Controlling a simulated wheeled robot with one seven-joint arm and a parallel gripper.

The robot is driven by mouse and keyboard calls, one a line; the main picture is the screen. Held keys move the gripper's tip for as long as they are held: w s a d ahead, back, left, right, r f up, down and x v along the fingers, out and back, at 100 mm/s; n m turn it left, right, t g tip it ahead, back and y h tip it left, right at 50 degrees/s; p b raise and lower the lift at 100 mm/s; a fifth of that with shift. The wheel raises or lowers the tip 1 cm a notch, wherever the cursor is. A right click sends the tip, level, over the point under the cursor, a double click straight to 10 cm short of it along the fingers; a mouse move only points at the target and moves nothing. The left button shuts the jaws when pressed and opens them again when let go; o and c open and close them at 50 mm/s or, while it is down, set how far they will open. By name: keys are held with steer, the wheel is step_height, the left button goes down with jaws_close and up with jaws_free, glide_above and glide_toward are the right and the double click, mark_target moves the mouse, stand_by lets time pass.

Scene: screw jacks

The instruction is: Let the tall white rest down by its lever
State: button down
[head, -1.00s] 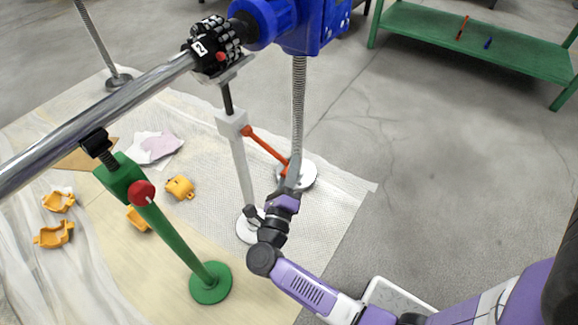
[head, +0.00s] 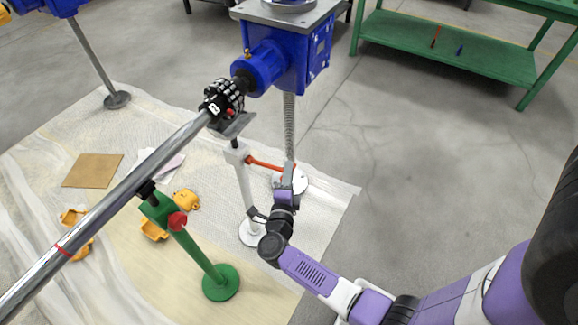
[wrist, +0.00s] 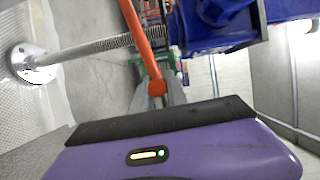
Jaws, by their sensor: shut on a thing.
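The tall white rest (head: 244,190) stands upright on a round white foot beneath the steel shaft (head: 120,195). A short dark stem and a grey cradle (head: 235,126) top it, just below the black collar (head: 222,98). I cannot tell whether the cradle touches. Its orange lever (head: 267,164) points right from the rest's head and slopes slightly downward. My gripper (head: 289,178) is shut on the lever's outer end. In the wrist view, the orange lever (wrist: 137,35) runs down to a round knob between the fingers of my gripper (wrist: 158,92).
A green stand (head: 197,250) with a red knob stands left of the white rest. A blue gearbox (head: 290,55) is above, with a threaded grey column (head: 290,125) behind my gripper. Yellow parts (head: 187,200) lie on the sheeting.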

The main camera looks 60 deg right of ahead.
mark_target(272, 166)
steer(key=w+r+n+p, duration=0.1)
steer(key=r+p, duration=0.1)
steer(key=p, duration=0.1)
steer(key=r+n+p, duration=0.1)
steer(key=r+p, duration=0.1)
steer(key=p, duration=0.1)
steer(key=w+r+n+y+p, duration=0.1)
steer(key=r+p, duration=0.1)
steer(key=p, duration=0.1)
steer(key=shift+w+r+g, duration=0.2)
steer(key=shift+w+g, duration=0.1)
steer(key=shift+g, duration=0.1)
steer(key=w+r+n+g+y+p, duration=0.1)
steer(key=w+r+n+p, duration=0.2)
steer(key=p, duration=0.2)
steer(key=shift+w+a+p, duration=0.15)
steer(key=shift+p, duration=0.2)
steer(key=shift+w+r+p, duration=0.25)
steer(key=shift+w+r, duration=0.1)
steer(key=shift+w, duration=0.45)
steer(key=shift+w+r+p, duration=0.25)
steer(key=shift+w+r, duration=0.1)
steer(key=shift+w, duration=0.4)
steer(key=c, duration=1.3)
jaws_free()
steer(key=shift+s+f, duration=0.15)
steer(key=v, duration=0.8)
